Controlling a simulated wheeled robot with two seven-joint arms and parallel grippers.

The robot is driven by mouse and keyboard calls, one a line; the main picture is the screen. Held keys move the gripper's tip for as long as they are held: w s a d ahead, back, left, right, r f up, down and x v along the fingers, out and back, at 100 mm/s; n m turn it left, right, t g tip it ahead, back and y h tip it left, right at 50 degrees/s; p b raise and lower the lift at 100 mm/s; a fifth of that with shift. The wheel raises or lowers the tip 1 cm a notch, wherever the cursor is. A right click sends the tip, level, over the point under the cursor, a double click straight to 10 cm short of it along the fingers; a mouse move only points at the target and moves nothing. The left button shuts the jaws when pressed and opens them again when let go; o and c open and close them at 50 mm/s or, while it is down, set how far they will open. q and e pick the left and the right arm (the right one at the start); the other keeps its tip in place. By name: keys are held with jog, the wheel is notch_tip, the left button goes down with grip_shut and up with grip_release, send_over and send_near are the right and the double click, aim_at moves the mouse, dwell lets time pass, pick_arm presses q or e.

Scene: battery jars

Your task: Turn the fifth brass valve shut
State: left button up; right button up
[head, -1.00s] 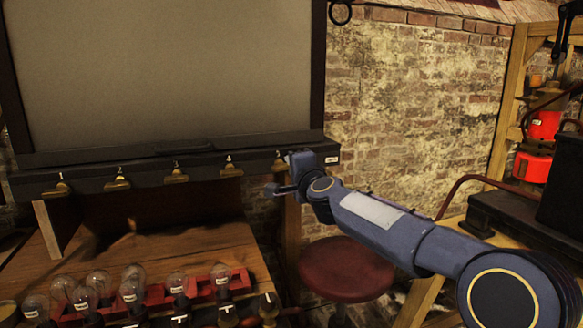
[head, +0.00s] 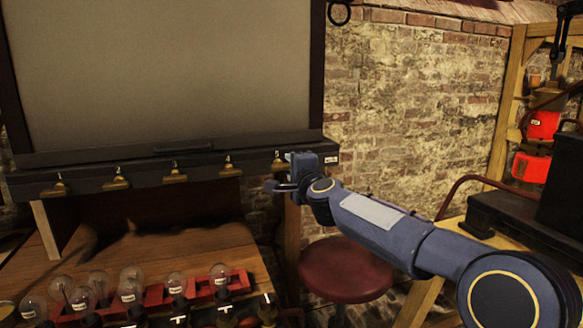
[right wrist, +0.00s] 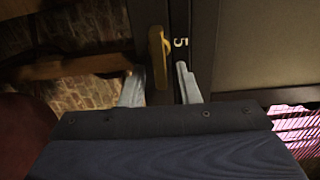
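The fifth brass valve (head: 278,160) is at the right end of the dark rail under the large grey panel, partly hidden by my right gripper (head: 281,187). In the right wrist view, the valve's brass handle (right wrist: 159,57) runs upright in the picture beside a white "5". My right gripper (right wrist: 160,84) is open there, one finger to each side of the handle. The handle lies just beyond the fingertips' gap, and I see no clear contact. My left gripper is not in view.
Several similar brass valves, such as the neighbouring one (head: 227,170), line the rail (head: 150,172) to the left. Glass bulbs (head: 130,278) stand in a red rack on the wooden bench (head: 170,245) below. A round red stool (head: 345,270) stands under my right arm.

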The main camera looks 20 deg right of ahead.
jog(key=s, duration=0.8)
jog(key=shift+b, duration=0.45)
jog(key=shift+d, duration=0.15)
jog(key=s+a+f+n+g+y, duration=0.1)
jog(key=s+f+n+g, duration=0.35)
jog(key=s+f, duration=0.65)
jog(key=s+f+n+g+y, duration=0.1)
jog(key=s+f+n+g, duration=0.45)
jog(key=s, duration=0.85)
jog(key=s+a+f+n+g+y, duration=0.15)
jog(key=s+f+n, duration=0.45)
jog(key=s+f, duration=0.6)
notch_tip(320, 180, up, 17)
jog(key=p, duration=1.6)
jog(key=shift+s+d+r+g, duration=0.2)
jog(key=shift+s+d+g, duration=0.05)
jog(key=shift+s+g, duration=0.2)
